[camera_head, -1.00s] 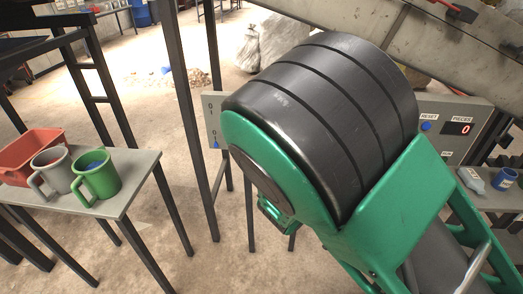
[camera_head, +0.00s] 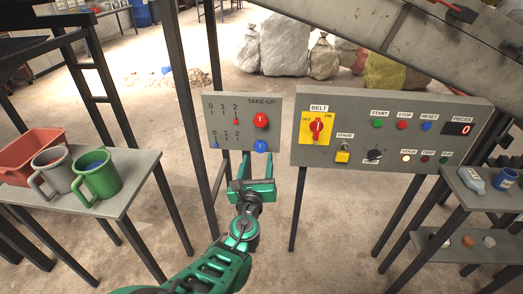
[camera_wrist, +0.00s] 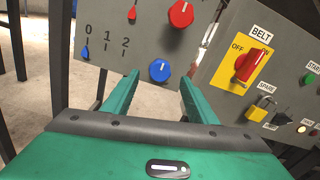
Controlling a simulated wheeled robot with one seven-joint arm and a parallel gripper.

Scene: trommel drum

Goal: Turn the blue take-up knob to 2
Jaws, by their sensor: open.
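The blue take-up knob (camera_head: 261,146) is at the lower right of the grey TAKE-UP panel, and shows near the centre of the wrist view (camera_wrist: 159,71). Its blue pointer (camera_head: 216,145) stands at 0 on the lower 0-1-2 scale (camera_wrist: 86,53). The red knob (camera_head: 261,120) sits above it, with its red pointer (camera_head: 236,121) at 2. My gripper (camera_head: 257,160) is open and empty just below the blue knob in the head view. In the wrist view its fingers (camera_wrist: 160,84) lie either side of the knob; I cannot tell the remaining gap.
The BELT panel (camera_head: 390,101) stands close on the right, with a red switch (camera_head: 316,128) and a yellow padlock (camera_head: 342,155). A dark post (camera_head: 187,100) rises left of the TAKE-UP panel. A table (camera_head: 137,184) with mugs is at the left.

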